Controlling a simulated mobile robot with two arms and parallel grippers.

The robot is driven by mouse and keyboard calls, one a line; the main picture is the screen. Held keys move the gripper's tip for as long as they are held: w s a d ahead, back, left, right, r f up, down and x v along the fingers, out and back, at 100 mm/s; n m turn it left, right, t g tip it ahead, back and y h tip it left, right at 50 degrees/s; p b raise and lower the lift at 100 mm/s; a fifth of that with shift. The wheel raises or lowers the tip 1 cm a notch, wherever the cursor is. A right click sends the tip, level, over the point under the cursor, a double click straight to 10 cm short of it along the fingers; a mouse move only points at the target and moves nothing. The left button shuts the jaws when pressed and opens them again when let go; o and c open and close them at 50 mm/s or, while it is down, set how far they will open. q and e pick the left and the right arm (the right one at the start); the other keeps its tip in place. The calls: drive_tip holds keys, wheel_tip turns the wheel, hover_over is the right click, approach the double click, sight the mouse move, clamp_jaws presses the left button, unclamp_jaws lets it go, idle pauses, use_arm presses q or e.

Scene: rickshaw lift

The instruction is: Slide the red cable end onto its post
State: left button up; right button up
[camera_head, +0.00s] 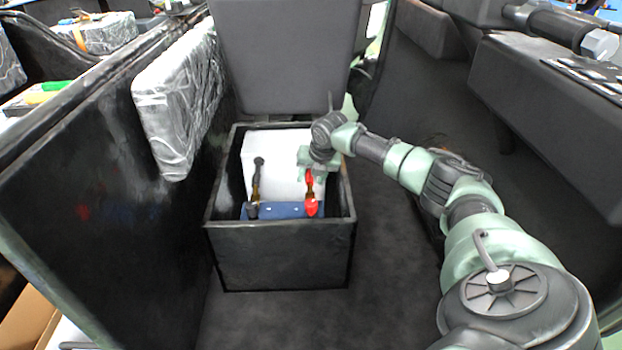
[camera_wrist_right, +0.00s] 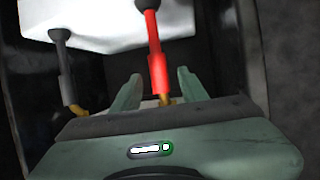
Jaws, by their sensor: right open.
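The red cable (camera_wrist_right: 155,50) hangs in front of the white block, with its brass end (camera_wrist_right: 166,99) lowest, between my right gripper's fingers. In the head view the red cable (camera_head: 309,177) shows just below my right gripper (camera_head: 307,160), above a red piece (camera_head: 311,208) by the blue battery top (camera_head: 283,211). My right gripper (camera_wrist_right: 158,78) is open, its green fingers on either side of the cable with gaps. The post itself is not clearly visible. My left gripper is not in view.
A black open box (camera_head: 281,255) surrounds the white block (camera_head: 282,160) and battery. A black cable (camera_head: 257,182) hangs to the left, also seen in the wrist view (camera_wrist_right: 65,72). A dark wall with a wrapped panel (camera_head: 178,105) stands left. The floor right of the box is clear.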

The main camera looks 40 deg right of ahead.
clamp_jaws()
idle(1.6)
